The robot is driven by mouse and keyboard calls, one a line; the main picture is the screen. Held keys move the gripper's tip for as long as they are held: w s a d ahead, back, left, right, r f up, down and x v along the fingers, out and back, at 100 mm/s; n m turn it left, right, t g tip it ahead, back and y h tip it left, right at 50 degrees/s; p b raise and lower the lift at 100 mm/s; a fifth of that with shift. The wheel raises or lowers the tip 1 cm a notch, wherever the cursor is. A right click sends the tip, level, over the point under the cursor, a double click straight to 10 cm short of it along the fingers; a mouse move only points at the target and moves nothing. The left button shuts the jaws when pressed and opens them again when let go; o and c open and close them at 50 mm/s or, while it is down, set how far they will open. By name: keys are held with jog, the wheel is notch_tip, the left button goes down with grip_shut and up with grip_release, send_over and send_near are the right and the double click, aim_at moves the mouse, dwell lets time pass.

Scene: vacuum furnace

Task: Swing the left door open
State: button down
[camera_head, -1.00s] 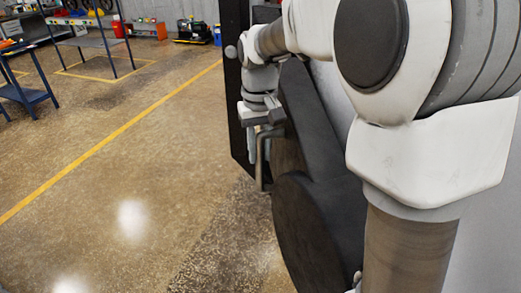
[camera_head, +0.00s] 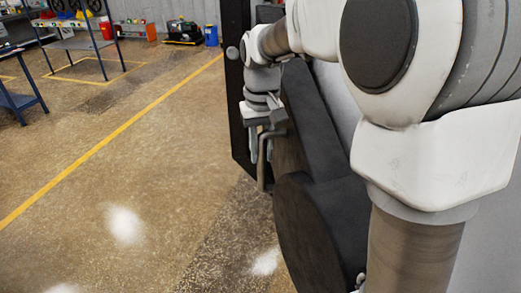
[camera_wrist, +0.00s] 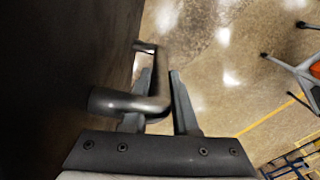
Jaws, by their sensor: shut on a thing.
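The left door appears as a dark panel (camera_head: 237,110) at the centre of the head view. It fills the left of the wrist view as a dark surface (camera_wrist: 45,70). A bent grey metal handle (camera_head: 262,170) stands out from it and also shows in the wrist view (camera_wrist: 122,102). My gripper (camera_head: 258,150) is at the handle, fingers pointing down. In the wrist view my gripper (camera_wrist: 162,88) is shut on the handle, with the bar between its two fingers. My arm hides part of the door and furnace, so how far the door stands open is hard to tell.
A dark rounded furnace part (camera_head: 305,225) lies just right of the handle. The floor (camera_head: 120,175) to the left is open, crossed by a yellow line (camera_head: 110,140). A blue table (camera_head: 22,100) and shelving stand far left. An orange-and-grey object (camera_wrist: 300,70) shows in the wrist view.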

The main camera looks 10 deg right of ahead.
jog(key=shift+s+d, duration=0.1)
jog(key=shift+s, duration=0.05)
jog(key=c, duration=0.7)
grip_release()
notch_tip(320, 180, up, 18)
jog(key=shift+f+p, duration=0.25)
jog(key=shift+p, duration=0.15)
jog(key=shift+c, duration=0.3)
